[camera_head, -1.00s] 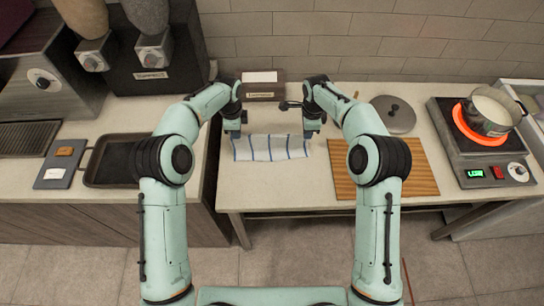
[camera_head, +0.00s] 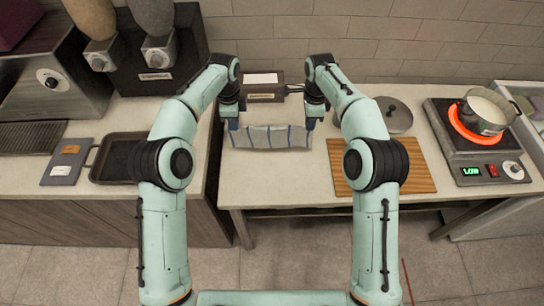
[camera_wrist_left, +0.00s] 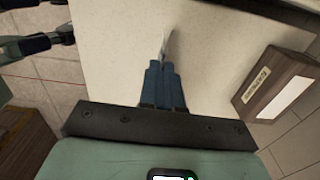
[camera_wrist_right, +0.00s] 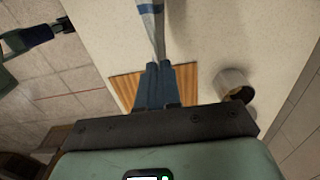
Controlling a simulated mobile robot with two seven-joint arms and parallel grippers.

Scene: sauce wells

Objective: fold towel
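The towel (camera_head: 268,137) is white-grey with blue stripes and is stretched between my two grippers over the counter's middle. It looks lifted, with its face hanging toward me; whether its lower edge touches the counter I cannot tell. My left gripper (camera_head: 233,124) is shut on its left corner; the left wrist view shows the fingers (camera_wrist_left: 163,66) together with the towel edge (camera_wrist_left: 165,42) between them. My right gripper (camera_head: 311,122) is shut on its right corner; the towel (camera_wrist_right: 152,22) leads away from the closed fingers (camera_wrist_right: 160,64) in the right wrist view.
A brown labelled box (camera_head: 264,91) stands behind the towel. A wooden board (camera_head: 418,168) and a round lid (camera_head: 394,116) lie to the right, beside a burner with a pot (camera_head: 486,112). A dark tray (camera_head: 113,158) is at left. The counter front (camera_head: 275,184) is clear.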

